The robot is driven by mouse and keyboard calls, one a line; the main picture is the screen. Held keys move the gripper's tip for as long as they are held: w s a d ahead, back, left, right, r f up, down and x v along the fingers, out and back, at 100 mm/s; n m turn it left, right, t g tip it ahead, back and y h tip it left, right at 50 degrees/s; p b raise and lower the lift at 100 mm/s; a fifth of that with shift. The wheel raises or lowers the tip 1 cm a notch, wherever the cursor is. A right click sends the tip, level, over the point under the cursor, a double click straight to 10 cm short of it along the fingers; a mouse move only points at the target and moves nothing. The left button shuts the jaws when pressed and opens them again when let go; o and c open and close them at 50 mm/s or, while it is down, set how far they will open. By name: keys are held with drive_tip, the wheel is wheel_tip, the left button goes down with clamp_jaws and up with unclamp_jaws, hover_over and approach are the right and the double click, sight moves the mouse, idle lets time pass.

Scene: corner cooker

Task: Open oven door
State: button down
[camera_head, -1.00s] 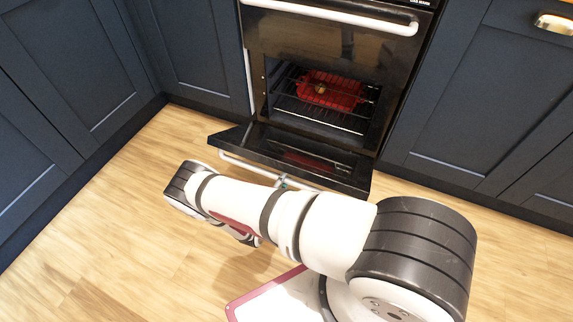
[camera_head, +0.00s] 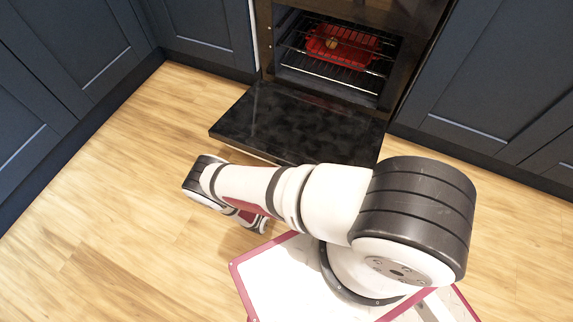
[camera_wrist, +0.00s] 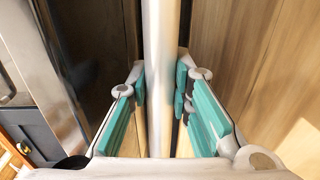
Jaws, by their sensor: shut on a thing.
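The lower oven door (camera_head: 297,122) hangs open in the head view, its dark inner face turned up and close to level. The oven cavity (camera_head: 335,52) above it is open to view. In the wrist view the door's white bar handle (camera_wrist: 160,70) runs upright through the picture between my fingers. My gripper (camera_wrist: 160,95) is shut on this handle, with the teal pads close on both sides. The head view hides my gripper and most of the handle behind my arm and the door.
A red dish (camera_head: 340,46) sits on a wire rack inside the oven. Dark blue cabinets (camera_head: 65,55) stand to the left, and more cabinets (camera_head: 490,90) stand to the right. The wooden floor (camera_head: 110,215) is clear at the left.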

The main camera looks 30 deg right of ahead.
drive_tip(key=c, duration=1.4)
unclamp_jaws()
drive_tip(key=shift+c, duration=0.2)
drive_tip(key=v, duration=1.2)
drive_tip(key=shift+r, duration=0.15)
